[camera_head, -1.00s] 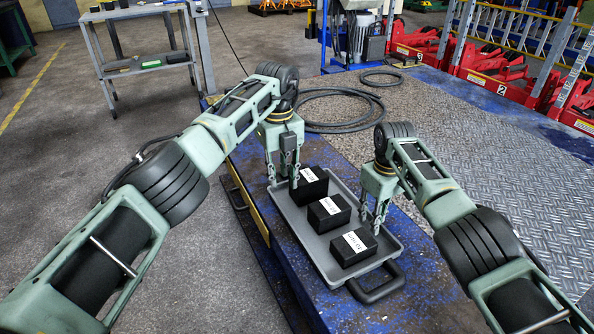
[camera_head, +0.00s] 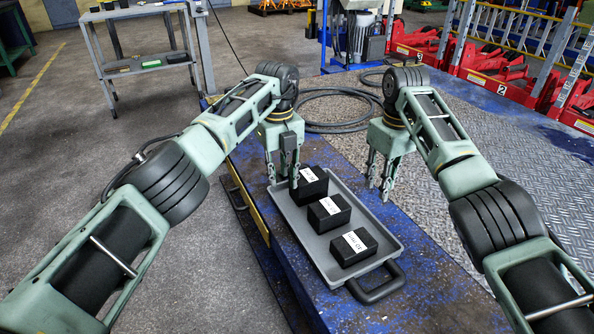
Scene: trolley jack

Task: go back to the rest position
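My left gripper (camera_head: 283,183) points down over the far left end of the grey tray (camera_head: 318,248), beside the farthest black block. Its fingers look apart, with nothing seen between them. My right gripper (camera_head: 378,188) points down just to the right of the tray, above the blue surface. Its fingers are apart and empty. Three black blocks with white labels sit in a row in the tray: the far block (camera_head: 312,191), the middle block (camera_head: 329,218) and the near block (camera_head: 354,251).
The tray lies on a worn blue platform (camera_head: 425,285) with a black handle (camera_head: 380,288) at its near end. A coiled hose (camera_head: 340,127) lies behind the grippers. A grey trolley table (camera_head: 145,65) stands back left. Red jacks (camera_head: 500,80) stand back right.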

